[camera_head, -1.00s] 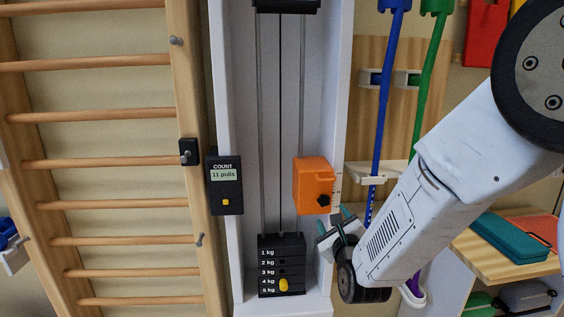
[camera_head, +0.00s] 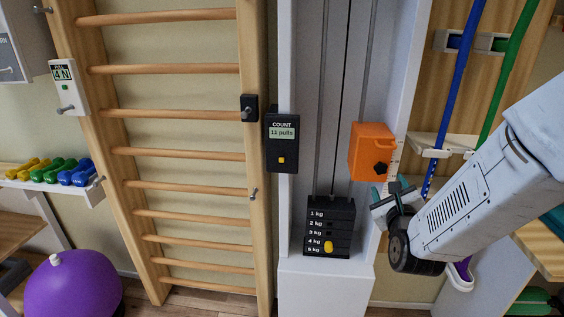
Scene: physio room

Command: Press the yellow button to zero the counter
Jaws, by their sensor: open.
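The counter (camera_head: 281,143) is a small black box on the left edge of the white pulley column. Its display (camera_head: 282,132) reads "COUNT 11 pulls". The yellow button (camera_head: 281,160) sits below the display on the same face. My gripper (camera_head: 386,194) is open and empty, to the right of and lower than the counter, apart from it. It is near the lower right of the orange block (camera_head: 371,152). Nothing hides the counter or its button.
The weight stack (camera_head: 329,228) has a separate yellow pin knob (camera_head: 328,246). Wooden wall bars (camera_head: 170,115) with a black bracket (camera_head: 249,108) stand left of the counter. A purple ball (camera_head: 75,285) lies lower left. Blue and green crutches hang at right.

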